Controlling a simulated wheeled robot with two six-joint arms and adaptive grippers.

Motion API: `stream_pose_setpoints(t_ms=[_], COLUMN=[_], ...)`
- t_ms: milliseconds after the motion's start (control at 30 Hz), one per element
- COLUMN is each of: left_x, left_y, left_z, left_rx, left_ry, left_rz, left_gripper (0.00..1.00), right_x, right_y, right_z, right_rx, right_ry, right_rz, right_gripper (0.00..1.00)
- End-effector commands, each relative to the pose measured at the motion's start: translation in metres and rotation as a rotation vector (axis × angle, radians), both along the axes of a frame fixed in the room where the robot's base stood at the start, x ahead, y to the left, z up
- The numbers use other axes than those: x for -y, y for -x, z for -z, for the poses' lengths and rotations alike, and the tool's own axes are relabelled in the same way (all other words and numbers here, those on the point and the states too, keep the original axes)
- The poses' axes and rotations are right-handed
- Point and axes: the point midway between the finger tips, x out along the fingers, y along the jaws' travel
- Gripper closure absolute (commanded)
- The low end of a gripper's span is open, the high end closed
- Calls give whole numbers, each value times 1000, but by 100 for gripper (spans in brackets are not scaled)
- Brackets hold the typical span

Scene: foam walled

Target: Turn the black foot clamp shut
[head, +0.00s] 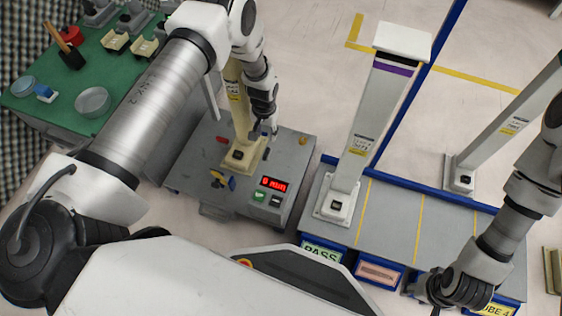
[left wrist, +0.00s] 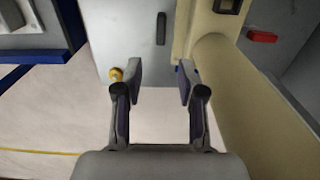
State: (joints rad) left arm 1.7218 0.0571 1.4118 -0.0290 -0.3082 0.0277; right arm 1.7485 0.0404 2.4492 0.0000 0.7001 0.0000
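A cream post (head: 238,108) stands with its square foot (head: 243,154) on a grey bench fixture (head: 190,178). The black foot clamp seems to be the short black bar (left wrist: 161,28) on the grey top beside the foot in the left wrist view. It lies a little beyond my left fingertips, roughly in line with the gap between them. My left gripper (left wrist: 161,75) is open and empty, with its right finger close to the cream post. In the head view, this gripper (head: 262,132) is just right of the post. My right gripper (head: 440,292) is at the lower right, its fingers unclear.
A red piece (left wrist: 262,36) and a yellow knob (left wrist: 115,75) sit on the fixture. A display (head: 274,184) with buttons is at its front. A white post (head: 365,130) stands on the blue-edged rack (head: 395,220) to the right. A green table (head: 50,112) with parts is left.

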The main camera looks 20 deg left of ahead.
Motion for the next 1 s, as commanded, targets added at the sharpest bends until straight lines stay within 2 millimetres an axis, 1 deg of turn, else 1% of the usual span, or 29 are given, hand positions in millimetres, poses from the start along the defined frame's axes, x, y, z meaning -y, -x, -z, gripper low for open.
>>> stream_pose_setpoints(t_ms=[33, 100, 200, 267, 367, 500, 600, 700, 900, 933, 967, 1000], left_x=[-1, -1, 0, 0, 0, 0, 0, 0, 0, 0, 0, 0], left_y=[0, 1, 1, 1, 2, 2, 2, 2, 2, 2, 2, 2], left_z=[23, 28, 30, 35, 52, 82, 97, 103, 101, 101, 101, 101], left_rx=[0, 0, -1, -2, -1, -1, 1, 1, 1, 1, 1, 1], left_ry=[0, 0, 0, 0, 0, 1, 1, 1, 1, 1, 1, 1], left_rz=[-1, -1, -1, -1, -1, -2, -1, -1, -1, -1, -1, -1], left_gripper=[60, 60, 60, 60, 60, 60, 60, 60, 60, 68, 78, 92], right_x=[0, 0, 0, 0, 0, 0, 0, 0, 0, 0, 0, 0], right_y=[0, 0, 0, 0, 0, 0, 0, 0, -1, -1, -1, -1], right_z=[23, 27, 27, 29, 39, 55, 62, 64, 62, 62, 62, 62], right_rx=[-1, 0, 1, 1, 1, 1, 1, 2, 3, 2, 2, 3], right_ry=[0, 0, 0, 0, 0, 0, 0, 0, 0, 0, 0, 0], right_rz=[-1, -1, -1, -1, -1, 0, 1, 2, 2, 2, 2, 2], right_gripper=[60, 60, 60, 60, 60, 60, 60, 60, 60, 60, 60, 60])
